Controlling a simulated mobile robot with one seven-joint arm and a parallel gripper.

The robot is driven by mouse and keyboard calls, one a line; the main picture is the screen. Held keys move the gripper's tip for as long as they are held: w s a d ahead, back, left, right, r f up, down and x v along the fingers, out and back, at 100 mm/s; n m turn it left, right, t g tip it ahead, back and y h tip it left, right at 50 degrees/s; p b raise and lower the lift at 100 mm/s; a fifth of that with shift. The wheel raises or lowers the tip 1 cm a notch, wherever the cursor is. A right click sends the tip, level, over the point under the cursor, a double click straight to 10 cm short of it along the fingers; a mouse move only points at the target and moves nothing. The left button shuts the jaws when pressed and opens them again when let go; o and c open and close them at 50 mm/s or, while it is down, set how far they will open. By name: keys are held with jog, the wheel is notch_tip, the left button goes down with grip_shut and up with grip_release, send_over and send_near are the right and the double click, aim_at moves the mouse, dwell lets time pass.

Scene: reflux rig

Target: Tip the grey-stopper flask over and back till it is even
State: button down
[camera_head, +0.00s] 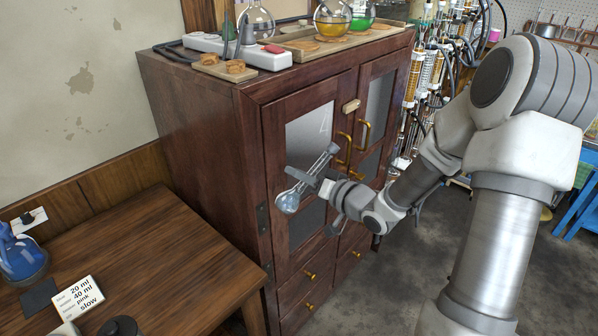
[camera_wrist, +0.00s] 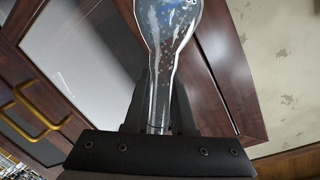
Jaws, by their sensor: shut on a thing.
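My gripper (camera_head: 316,178) is shut on a glass flask (camera_head: 288,202) and holds it in the air in front of the dark wooden cabinet. In the head view the flask is tilted, with its rounded bulb at the lower left and the neck side up to the right. In the wrist view the flask (camera_wrist: 170,35) runs up from between my gripper's fingers (camera_wrist: 158,112), which are around its neck. The bulb looks clear with bluish patches and small specks inside. The grey stopper cannot be made out clearly; whether the contents are even is hard to tell.
The cabinet (camera_head: 200,130) has brass handles and glass doors close behind the flask. Flasks with yellow (camera_head: 332,18) and green (camera_head: 361,14) liquid stand on top.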

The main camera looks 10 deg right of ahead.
jog(key=n+h+b, duration=0.1)
jog(key=n+h, duration=0.1)
jog(key=n+g+h+b, duration=0.1)
jog(key=n, duration=0.2)
jog(key=shift+n+g+h, duration=0.3)
jog(key=shift+h, duration=0.1)
dwell(1.4)
